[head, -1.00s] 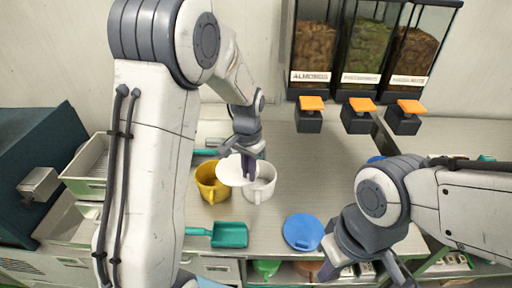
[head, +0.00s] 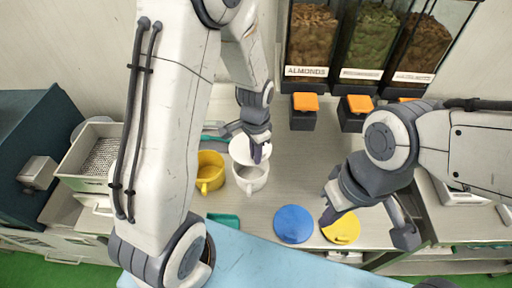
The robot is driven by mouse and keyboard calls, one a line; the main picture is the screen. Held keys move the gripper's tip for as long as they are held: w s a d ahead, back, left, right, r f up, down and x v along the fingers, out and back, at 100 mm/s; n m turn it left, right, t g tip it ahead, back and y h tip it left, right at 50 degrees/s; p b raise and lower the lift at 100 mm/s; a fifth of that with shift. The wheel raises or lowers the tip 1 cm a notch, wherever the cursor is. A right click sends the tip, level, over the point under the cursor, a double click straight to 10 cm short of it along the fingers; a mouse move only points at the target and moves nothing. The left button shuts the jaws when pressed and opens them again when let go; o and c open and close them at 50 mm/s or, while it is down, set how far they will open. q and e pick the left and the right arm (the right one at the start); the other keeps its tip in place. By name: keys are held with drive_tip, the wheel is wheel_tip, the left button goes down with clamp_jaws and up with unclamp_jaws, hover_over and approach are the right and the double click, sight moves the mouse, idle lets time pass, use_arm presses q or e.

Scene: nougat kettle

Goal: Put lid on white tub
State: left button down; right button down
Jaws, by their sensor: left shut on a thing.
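The white tub (head: 250,182) stands on the worktop, and its open mouth shows. My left gripper (head: 257,156) is shut on the white lid (head: 240,152), over the far rim of the tub. The lid overlaps the back part of the tub's mouth in the head view; whether it touches the rim I cannot tell. My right gripper (head: 368,226) is open and empty, with its fingers spread over the yellow lid's right side.
A yellow tub (head: 209,173) stands close left of the white tub. A blue lid (head: 294,224) and a yellow lid (head: 342,230) lie near the front edge. A teal scoop (head: 224,220) is partly hidden. Dispensers (head: 312,40) stand at the back.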

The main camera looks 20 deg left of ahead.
use_arm(q)
drive_tip(key=shift+f+b, duration=3)
drive_tip(key=shift+f, duration=0.75)
drive_tip(key=shift+f, duration=0.55)
drive_tip(key=shift+c, duration=1.7)
unclamp_jaws()
